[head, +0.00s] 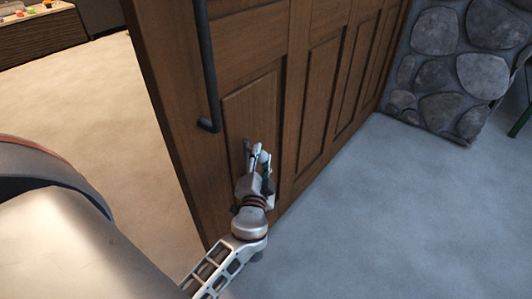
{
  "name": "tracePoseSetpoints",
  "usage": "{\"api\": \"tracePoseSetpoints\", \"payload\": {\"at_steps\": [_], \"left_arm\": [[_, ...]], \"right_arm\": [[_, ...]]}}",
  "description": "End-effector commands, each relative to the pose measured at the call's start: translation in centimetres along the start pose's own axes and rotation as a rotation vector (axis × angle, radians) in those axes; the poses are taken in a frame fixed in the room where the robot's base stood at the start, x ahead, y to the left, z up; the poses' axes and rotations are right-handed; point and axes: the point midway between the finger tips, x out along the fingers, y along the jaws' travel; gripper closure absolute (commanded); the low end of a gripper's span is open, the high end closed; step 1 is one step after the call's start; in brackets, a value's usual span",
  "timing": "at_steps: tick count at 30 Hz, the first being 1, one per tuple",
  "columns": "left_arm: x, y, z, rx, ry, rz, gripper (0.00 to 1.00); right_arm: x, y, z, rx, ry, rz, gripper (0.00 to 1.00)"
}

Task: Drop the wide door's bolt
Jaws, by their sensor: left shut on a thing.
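The wide door (312,119) is brown panelled wood and runs from the left middle to the upper right. A dark bolt (246,147) is on the lower part of the door, partly hidden by my gripper. My left gripper (256,158) is at the bolt, with its fingers shut on it. The hand covers most of the bolt, so I cannot tell how far down it sits. My right gripper is out of view.
A long black pull handle (206,70) stands on the door above the bolt. A stone wall (444,68) is at the upper right. A wooden cabinet (40,32) with small coloured things stands at the far left. The floor right of the door is clear.

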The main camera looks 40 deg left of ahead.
Motion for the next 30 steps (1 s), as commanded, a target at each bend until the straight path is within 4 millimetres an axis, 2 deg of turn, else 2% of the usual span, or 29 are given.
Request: {"api": "tracePoseSetpoints", "payload": {"at_steps": [1, 3, 17, 18, 20, 30], "left_arm": [[-0.17, 1.40, 1.02, 0.005, -0.007, 0.010, 1.00], [-0.15, 1.72, 1.25, 0.005, -0.006, 0.008, 1.00], [-0.11, 1.95, 1.32, 0.001, -0.003, 0.007, 1.00], [-0.12, 1.98, 1.34, 0.001, -0.004, 0.007, 0.70], [-0.13, 2.00, 1.36, 0.002, -0.004, 0.008, 0.55], [-0.12, 1.75, 1.21, 0.001, -0.002, 0.003, 0.55]], "right_arm": [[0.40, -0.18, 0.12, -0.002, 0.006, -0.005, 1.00], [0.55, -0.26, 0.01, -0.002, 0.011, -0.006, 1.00], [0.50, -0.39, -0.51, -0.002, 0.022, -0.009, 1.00], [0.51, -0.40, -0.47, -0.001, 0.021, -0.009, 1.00], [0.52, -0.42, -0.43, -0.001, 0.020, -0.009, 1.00], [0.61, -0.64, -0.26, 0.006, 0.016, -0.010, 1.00]]}}
